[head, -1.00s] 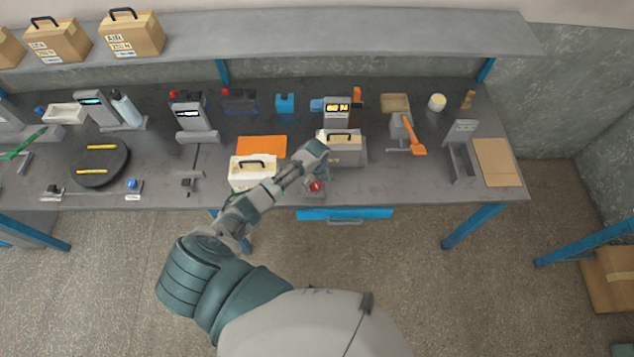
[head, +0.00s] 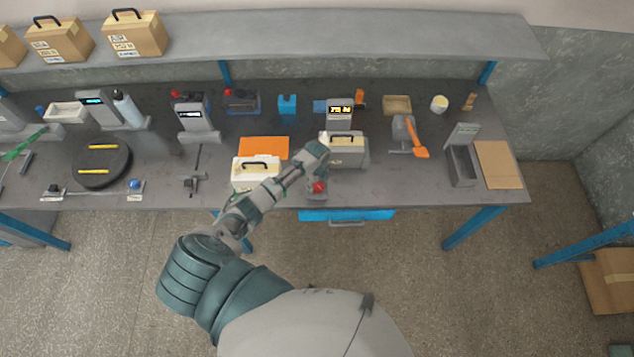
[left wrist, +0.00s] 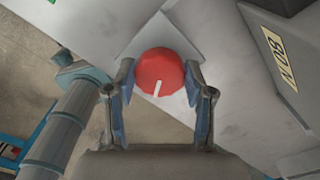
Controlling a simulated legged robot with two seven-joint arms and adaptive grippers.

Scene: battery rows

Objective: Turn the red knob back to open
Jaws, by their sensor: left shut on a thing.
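The red knob (head: 319,187) sits on a small grey base at the front edge of the bench, above the blue drawer. In the left wrist view the knob (left wrist: 160,74) is round, with a white line pointing down and slightly left in the picture. My right gripper is not in view.
A grey case (head: 347,154) with a handle stands just behind the knob. A cream case (head: 254,174) stands to the left. A small display (head: 340,110) is lit behind the grey case. The blue drawer (head: 347,215) is below the knob.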

